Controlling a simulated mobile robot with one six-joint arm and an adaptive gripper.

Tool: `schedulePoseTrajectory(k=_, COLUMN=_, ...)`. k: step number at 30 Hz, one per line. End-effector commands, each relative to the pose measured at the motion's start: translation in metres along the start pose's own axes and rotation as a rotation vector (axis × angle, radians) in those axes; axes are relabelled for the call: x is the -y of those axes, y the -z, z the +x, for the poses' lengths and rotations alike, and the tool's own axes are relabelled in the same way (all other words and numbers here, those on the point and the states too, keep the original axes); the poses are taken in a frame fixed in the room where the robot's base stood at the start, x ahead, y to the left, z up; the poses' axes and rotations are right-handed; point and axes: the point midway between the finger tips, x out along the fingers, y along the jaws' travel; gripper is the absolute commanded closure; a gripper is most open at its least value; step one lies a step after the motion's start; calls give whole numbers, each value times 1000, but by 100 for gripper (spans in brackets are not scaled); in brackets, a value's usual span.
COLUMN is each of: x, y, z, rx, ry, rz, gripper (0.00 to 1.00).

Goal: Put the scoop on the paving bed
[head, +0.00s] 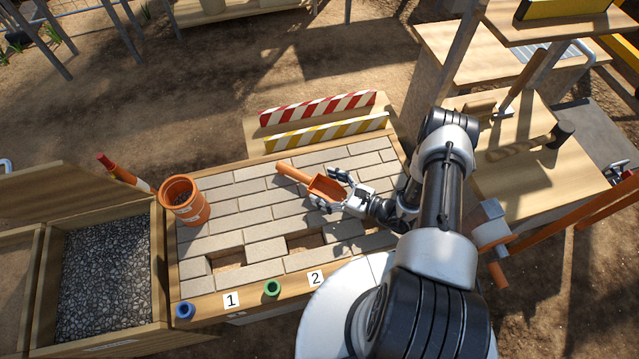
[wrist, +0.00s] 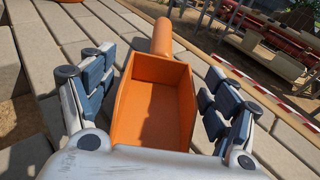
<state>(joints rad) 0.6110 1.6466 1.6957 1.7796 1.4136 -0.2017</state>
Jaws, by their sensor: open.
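The orange scoop (head: 325,188) lies on the paving bed (head: 258,226), its handle pointing to the upper left in the head view. My gripper (head: 335,189) is low over the bed at the scoop's open end. In the wrist view the scoop (wrist: 155,100) sits between the two spread fingers of my gripper (wrist: 154,95). Gaps show between the scoop's sides and both finger pads. The handle points away from my gripper. Part of the scoop's near end is hidden by my gripper.
An orange bucket (head: 185,200) stands at the bed's left. Red-striped (head: 318,108) and yellow-striped (head: 326,132) barriers lie behind it. The bed has open gaps near labels 1 (head: 231,300) and 2 (head: 316,278). A gravel box (head: 104,270) is at left. Bare pavers surround the scoop.

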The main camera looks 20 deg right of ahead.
Motion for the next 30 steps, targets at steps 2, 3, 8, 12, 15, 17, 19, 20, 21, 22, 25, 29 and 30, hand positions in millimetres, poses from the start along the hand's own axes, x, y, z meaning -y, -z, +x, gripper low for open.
schedulePoseTrajectory(k=2, x=2, y=-2, z=-17, rx=0, ry=7, rz=3, gripper=20)
schedulePoseTrajectory(k=3, x=2, y=-2, z=-24, rx=0, ry=6, rz=3, gripper=20)
schedulePoseTrajectory(k=8, x=1, y=-1, z=-45, rx=1, ry=4, rz=2, gripper=20)
schedulePoseTrajectory(k=12, x=2, y=-8, z=-51, rx=0, ry=-16, rz=-16, gripper=20)
schedulePoseTrajectory(k=15, x=6, y=-33, z=-49, rx=-3, ry=-77, rz=-72, gripper=20)
schedulePoseTrajectory(k=17, x=8, y=-56, z=-47, rx=-6, ry=-134, rz=-124, gripper=20)
schedulePoseTrajectory(k=19, x=8, y=-88, z=-44, rx=-16, ry=-216, rz=-199, gripper=20)
schedulePoseTrajectory(k=20, x=6, y=-102, z=-44, rx=-20, ry=-253, rz=-233, gripper=20)
schedulePoseTrajectory(k=21, x=3, y=-120, z=-43, rx=-28, ry=-302, rz=-277, gripper=20)
schedulePoseTrajectory(k=22, x=1, y=-133, z=-43, rx=-35, ry=-339, rz=-311, gripper=20)
schedulePoseTrajectory(k=25, x=-11, y=-175, z=-44, rx=-59, ry=-456, rz=-426, gripper=20)
schedulePoseTrajectory(k=29, x=-30, y=-224, z=-50, rx=-100, ry=-601, rz=-581, gripper=20)
schedulePoseTrajectory(k=30, x=-37, y=-238, z=-53, rx=-114, ry=-644, rz=-629, gripper=20)
